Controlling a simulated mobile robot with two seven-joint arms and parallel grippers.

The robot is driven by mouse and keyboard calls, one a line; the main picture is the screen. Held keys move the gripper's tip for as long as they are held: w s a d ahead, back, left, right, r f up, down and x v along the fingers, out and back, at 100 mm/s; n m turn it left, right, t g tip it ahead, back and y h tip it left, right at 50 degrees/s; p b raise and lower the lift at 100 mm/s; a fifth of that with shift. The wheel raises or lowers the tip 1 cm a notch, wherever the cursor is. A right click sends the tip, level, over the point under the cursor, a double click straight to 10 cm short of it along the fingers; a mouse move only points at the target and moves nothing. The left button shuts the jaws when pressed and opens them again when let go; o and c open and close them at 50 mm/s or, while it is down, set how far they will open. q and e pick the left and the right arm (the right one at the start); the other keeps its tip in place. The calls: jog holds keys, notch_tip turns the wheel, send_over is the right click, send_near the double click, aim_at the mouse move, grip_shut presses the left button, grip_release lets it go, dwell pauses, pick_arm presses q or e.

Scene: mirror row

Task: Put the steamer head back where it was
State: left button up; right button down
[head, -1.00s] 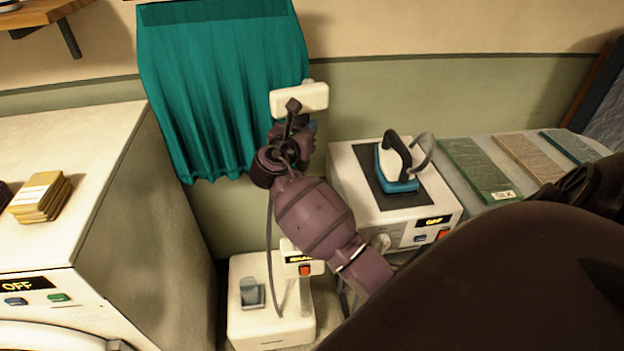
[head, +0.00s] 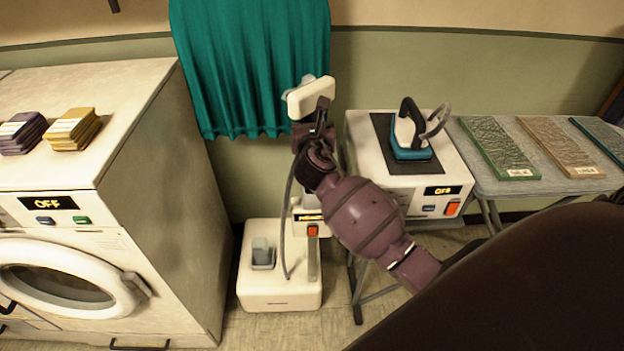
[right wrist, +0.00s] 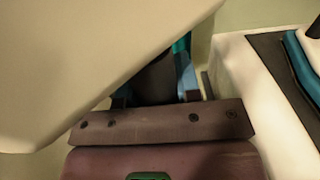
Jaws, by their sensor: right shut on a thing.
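The white steamer head (head: 310,95) is held up in front of the teal curtain's lower right edge, tilted with its right end higher. My right gripper (head: 308,126) is shut on it from below; the head hides most of the jaws. In the right wrist view the steamer head (right wrist: 90,60) fills the upper left as a cream surface, by the gripper (right wrist: 155,92). A dark hose hangs from it to the white steamer base (head: 280,291) on the floor. A short post with a lit display and red switch (head: 312,230) stands on the base, partly behind my arm. My left gripper is out of view.
A washer (head: 110,215) stands left, with stacked cloths on top. Right of the steamer, a white unit (head: 385,185) holds a teal iron (head: 410,140) with its cord. A table with fabric panels (head: 500,150) is further right. The curtain (head: 245,70) hangs behind.

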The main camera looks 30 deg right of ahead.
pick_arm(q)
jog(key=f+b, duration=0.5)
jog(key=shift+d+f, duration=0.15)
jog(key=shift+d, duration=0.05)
pick_arm(e)
notch_tip(320, 180, down, 15)
jog(key=shift+f, duration=0.2)
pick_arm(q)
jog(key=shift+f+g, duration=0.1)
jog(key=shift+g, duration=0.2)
pick_arm(e)
jog(key=shift+f, duration=0.2)
jog(key=c, duration=1.1)
grip_release()
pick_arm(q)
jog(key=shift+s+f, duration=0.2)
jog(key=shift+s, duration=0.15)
pick_arm(e)
jog(key=o, duration=0.3)
